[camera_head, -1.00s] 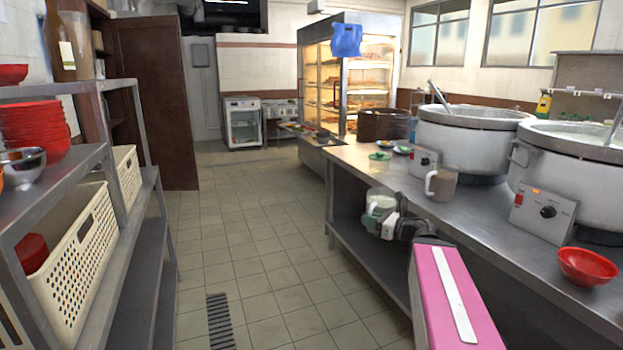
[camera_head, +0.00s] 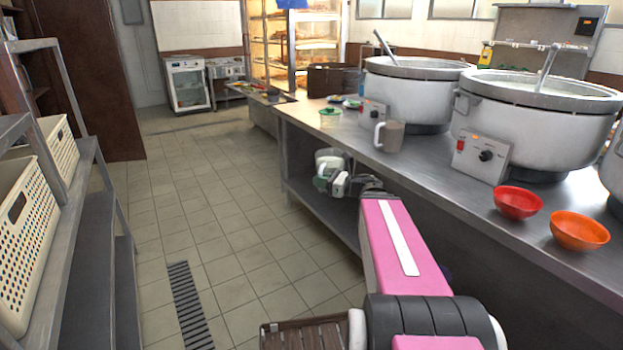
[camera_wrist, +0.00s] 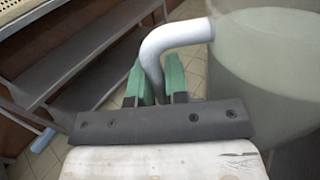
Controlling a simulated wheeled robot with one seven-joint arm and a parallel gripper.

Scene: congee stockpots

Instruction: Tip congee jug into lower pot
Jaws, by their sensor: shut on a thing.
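My gripper (camera_head: 334,180) is low beside the counter's left edge, below the level of its top. In the wrist view my gripper's green fingers (camera_wrist: 158,85) are shut on the white handle of the congee jug (camera_wrist: 265,75). The jug's pale, cloudy body fills the right side there; its contents are unclear. In the head view the jug (camera_head: 328,157) is partly hidden by the gripper and counter. Large pale stockpots stand on the counter: a farther one (camera_head: 415,98), a nearer one (camera_head: 535,130) and one cut by the right edge. I cannot tell which is the lower pot.
A mug (camera_head: 390,136) and a green-rimmed cup (camera_head: 330,118) stand near the counter's (camera_head: 440,172) left edge. A red bowl (camera_head: 518,202) and an orange bowl (camera_head: 580,230) sit nearer. Shelving with baskets (camera_head: 25,240) lines the left. The tiled aisle is clear.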

